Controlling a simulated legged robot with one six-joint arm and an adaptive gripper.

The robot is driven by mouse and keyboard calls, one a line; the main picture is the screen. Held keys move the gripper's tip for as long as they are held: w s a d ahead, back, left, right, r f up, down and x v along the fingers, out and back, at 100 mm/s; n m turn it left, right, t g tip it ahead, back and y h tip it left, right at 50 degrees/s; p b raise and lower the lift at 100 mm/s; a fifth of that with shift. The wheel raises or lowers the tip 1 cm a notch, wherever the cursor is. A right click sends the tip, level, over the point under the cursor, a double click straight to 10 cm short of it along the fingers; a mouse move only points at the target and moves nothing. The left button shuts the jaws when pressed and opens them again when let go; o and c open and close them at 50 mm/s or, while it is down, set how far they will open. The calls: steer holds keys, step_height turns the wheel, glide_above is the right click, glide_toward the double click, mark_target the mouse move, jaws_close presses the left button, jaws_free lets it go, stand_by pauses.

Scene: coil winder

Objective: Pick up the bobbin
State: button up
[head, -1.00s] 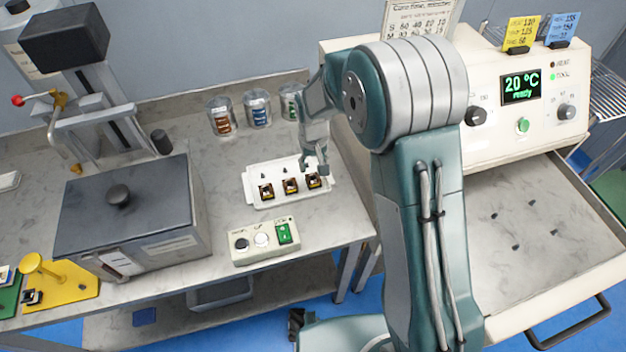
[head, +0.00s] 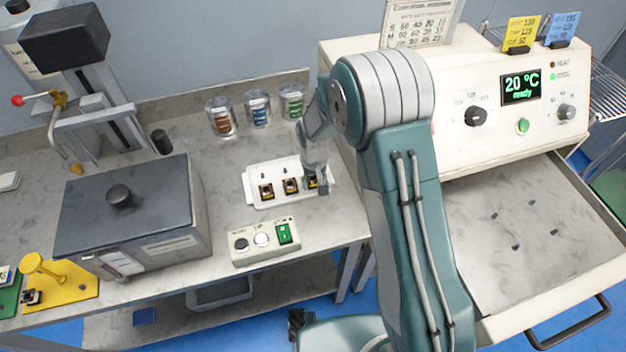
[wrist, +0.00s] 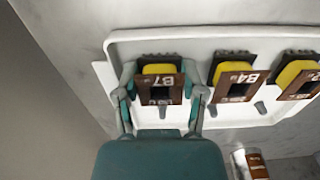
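Three bobbins with dark brown flanges and yellow windings stand in a white tray (head: 255,198). The right-hand bobbin (head: 311,182) is partly hidden by my gripper (head: 317,183). In the wrist view this bobbin (wrist: 160,88) is marked B7 and stands between the two fingers of my gripper (wrist: 162,84). The fingers are spread, one on each side of it, with a narrow gap showing. The middle bobbin (head: 290,186) is marked B4 in the wrist view (wrist: 234,80). The left bobbin (head: 266,191) is at the wrist view's right edge, its label partly cut off.
A lidded grey box (head: 130,215) is at left. An oven-like machine (head: 480,75) with an open drawer (head: 545,235) is at right.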

steer(key=shift+r, duration=0.1)
steer(key=shift+r, duration=0.2)
step_height(320, 180, up, 2)
steer(key=shift+r, duration=0.1)
steer(key=s+d+r, duration=0.5)
steer(key=s+r, duration=0.5)
steer(key=s, duration=0.3)
steer(key=shift+r, duration=0.15)
steer(key=shift+d, duration=0.1)
